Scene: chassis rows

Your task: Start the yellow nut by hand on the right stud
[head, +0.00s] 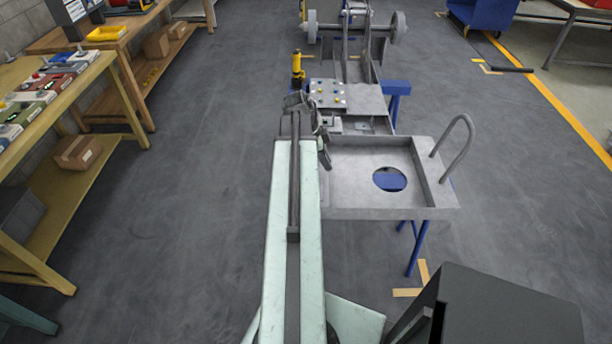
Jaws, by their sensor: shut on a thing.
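A grey plate (327,88) just beyond the gripper carries several small yellow and pale spots, too small to tell as nuts or studs. I cannot single out the right stud.
The chassis tray (345,205) has a round hole and a bent grey handle (468,135) at its right, on blue legs. A yellow-and-black upright (297,68) stands left of the plate. Wooden benches (110,75) line the left. The floor between is clear.

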